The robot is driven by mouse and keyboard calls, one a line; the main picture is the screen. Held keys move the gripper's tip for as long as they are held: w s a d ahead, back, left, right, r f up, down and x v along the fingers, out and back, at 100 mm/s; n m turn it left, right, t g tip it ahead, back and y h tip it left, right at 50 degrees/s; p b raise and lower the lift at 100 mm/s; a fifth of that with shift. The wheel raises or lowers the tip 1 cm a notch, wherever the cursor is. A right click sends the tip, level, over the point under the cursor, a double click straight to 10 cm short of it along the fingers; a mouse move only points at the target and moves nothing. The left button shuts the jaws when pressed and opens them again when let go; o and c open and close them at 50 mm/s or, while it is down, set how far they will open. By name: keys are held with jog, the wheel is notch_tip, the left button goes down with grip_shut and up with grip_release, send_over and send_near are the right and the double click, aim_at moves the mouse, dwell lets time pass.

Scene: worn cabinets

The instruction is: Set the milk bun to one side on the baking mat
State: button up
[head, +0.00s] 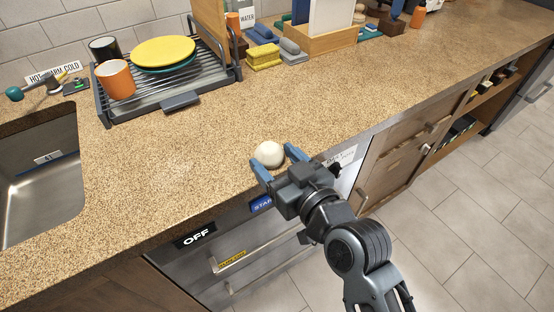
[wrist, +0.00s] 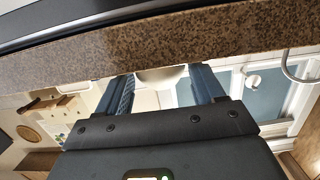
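The milk bun (head: 269,154), a small round white lump, is on the speckled worktop close to its front edge. My gripper (head: 271,155) reaches in from the front right with its blue fingers spread wide, one on each side of the bun. In the wrist view the pale bun (wrist: 160,76) shows between the two fingers, partly hidden. I cannot tell whether either finger touches it. I see no baking mat that I can make out in either view.
A dish rack (head: 180,102) with plates and mugs stands at the back left, beside the sink (head: 40,190). Sponges (head: 263,55) and a wooden holder (head: 322,42) line the back. The worktop (head: 210,150) is clear between the rack and the bun. The appliance front and drawers drop away below.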

jog(key=shift+o, duration=1.4)
jog(key=shift+r, duration=0.1)
jog(key=shift+r+p, duration=0.2)
jog(key=shift+p, duration=0.1)
jog(key=b+v, duration=0.2)
jog(key=v, duration=1)
jog(key=shift+f, duration=0.2)
